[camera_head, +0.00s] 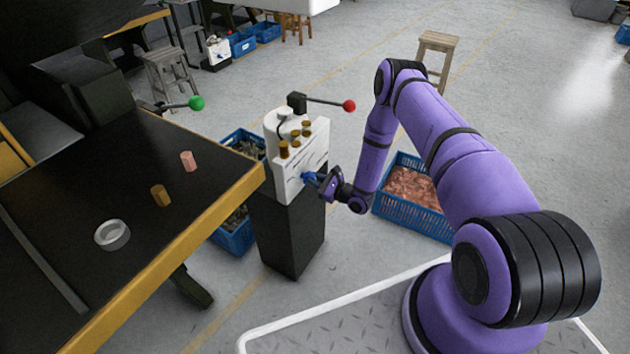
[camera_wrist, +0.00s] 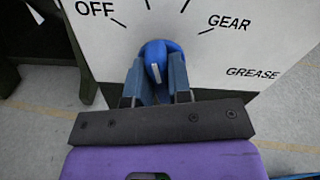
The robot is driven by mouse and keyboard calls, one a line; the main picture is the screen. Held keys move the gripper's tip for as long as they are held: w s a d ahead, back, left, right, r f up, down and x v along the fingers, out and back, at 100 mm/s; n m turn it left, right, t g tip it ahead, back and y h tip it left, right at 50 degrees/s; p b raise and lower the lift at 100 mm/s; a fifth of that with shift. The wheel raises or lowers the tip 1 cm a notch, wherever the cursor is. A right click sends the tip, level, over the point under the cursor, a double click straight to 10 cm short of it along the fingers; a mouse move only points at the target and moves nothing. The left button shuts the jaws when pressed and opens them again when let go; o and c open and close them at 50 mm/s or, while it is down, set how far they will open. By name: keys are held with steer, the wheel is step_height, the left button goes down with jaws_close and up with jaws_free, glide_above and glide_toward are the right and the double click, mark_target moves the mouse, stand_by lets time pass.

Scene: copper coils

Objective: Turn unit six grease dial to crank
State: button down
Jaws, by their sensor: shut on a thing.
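The grease dial is a blue knob (camera_wrist: 160,52) on a white panel, seen in the wrist view. A white mark shows on its near face; I cannot tell which tick it lines up with. OFF is printed to its upper left, GEAR to its upper right and GREASE to the lower right; other labels are cut off or hidden. My gripper (camera_wrist: 158,78) is shut on the knob, a finger on each side. In the head view, my gripper (camera_head: 318,182) meets the front of the white grease unit (camera_head: 299,165), which stands on a black pedestal.
A lever with a red ball (camera_head: 348,106) sticks out above the unit. A black table (camera_head: 95,185) with a yellow edge stands at left. A blue crate of copper pieces (camera_head: 405,225) lies on the floor right of the pedestal. Another blue crate (camera_head: 233,238) is behind it.

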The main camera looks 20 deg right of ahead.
steer(key=m, duration=0.3)
steer(key=shift+d+m, duration=0.15)
steer(key=shift+m, duration=0.15)
steer(key=shift+w+m, duration=0.1)
steer(key=shift+m, duration=1.5)
steer(key=c, duration=1)
jaws_free()
steer(key=shift+c, duration=0.2)
steer(key=shift+d, duration=0.1)
steer(key=v, duration=1)
steer(key=shift+s+d, duration=0.2)
steer(key=shift+s, duration=0.15)
